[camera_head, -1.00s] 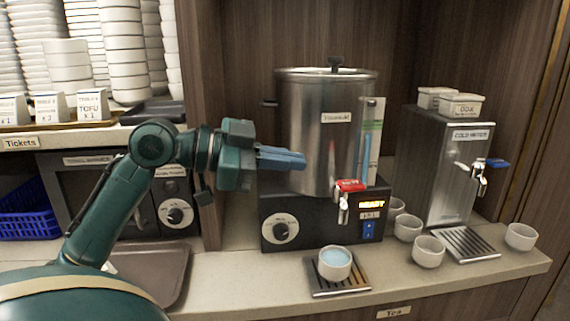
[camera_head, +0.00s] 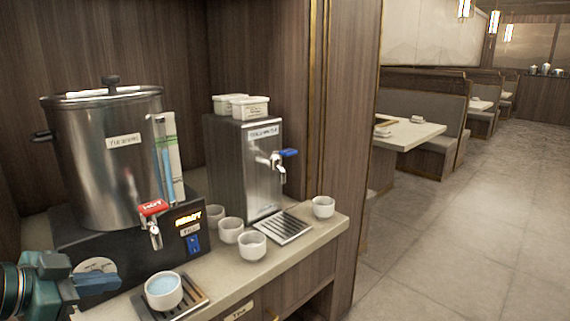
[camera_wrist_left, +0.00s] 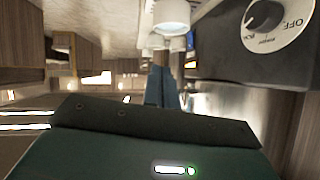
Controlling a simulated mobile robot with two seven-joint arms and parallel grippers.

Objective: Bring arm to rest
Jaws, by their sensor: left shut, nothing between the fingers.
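My left gripper (camera_head: 98,282) is at the lower left of the head view, in front of the hot urn's black base. Its blue fingers are shut and empty. In the left wrist view the closed fingers (camera_wrist_left: 161,88) point toward a white cup. The dark base with its round dial (camera_wrist_left: 272,22) is at the upper right there. My right gripper is in neither view.
A steel urn (camera_head: 105,165) with a red HOT tap stands on the counter. A cup of bluish liquid (camera_head: 163,291) sits on a drip tray. A cold-water dispenser (camera_head: 262,195) and several empty cups stand to the right. The aisle floor (camera_head: 460,230) is clear.

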